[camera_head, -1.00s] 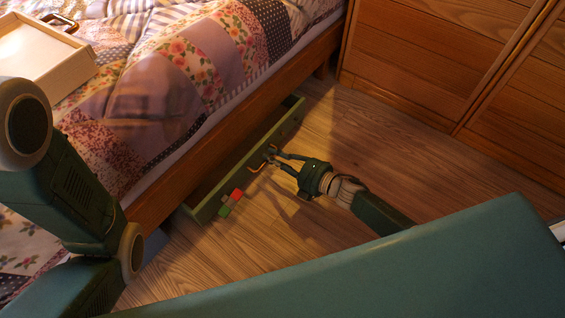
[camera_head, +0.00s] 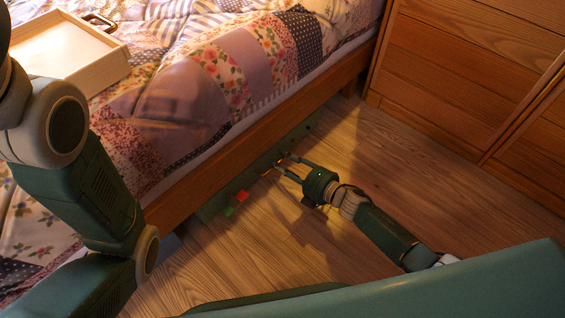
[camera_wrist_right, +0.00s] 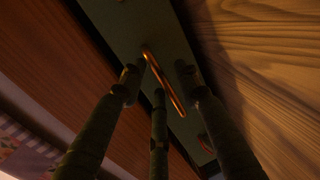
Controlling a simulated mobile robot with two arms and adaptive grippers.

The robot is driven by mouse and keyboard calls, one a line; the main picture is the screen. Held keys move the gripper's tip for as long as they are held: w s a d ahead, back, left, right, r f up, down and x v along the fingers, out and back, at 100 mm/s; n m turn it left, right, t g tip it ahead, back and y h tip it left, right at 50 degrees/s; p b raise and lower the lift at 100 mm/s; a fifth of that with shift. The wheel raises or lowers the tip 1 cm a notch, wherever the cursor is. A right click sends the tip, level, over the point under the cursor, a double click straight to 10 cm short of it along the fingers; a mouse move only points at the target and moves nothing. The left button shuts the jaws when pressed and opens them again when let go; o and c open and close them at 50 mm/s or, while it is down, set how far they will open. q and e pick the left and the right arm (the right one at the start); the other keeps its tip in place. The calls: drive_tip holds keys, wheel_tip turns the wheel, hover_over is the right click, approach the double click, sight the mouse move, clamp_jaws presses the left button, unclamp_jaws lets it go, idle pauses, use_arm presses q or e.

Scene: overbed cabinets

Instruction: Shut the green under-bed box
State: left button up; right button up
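The green under-bed box (camera_head: 297,139) sits beneath the bed's side rail. In the head view only a strip of its front shows, and I cannot tell whether it is fully in. In the right wrist view its dark green front (camera_wrist_right: 130,28) carries a copper bar handle (camera_wrist_right: 165,82). My right gripper (camera_head: 279,165) is at the front of the box, over the floor. Its fingers are spread apart, with the handle between or just beyond the tips (camera_wrist_right: 158,82); contact is unclear. My left gripper is out of view; only left arm links show.
Small red (camera_head: 242,196) and green (camera_head: 229,211) blocks are by the box's near end. The bed (camera_head: 190,90) carries a patchwork quilt and a pale wooden tray (camera_head: 112,70). A wooden cabinet (camera_head: 470,70) stands at right. Wooden floor (camera_head: 400,160) between is clear.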

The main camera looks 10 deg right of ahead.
drive_tip(key=v, duration=1.2)
idle(0.4)
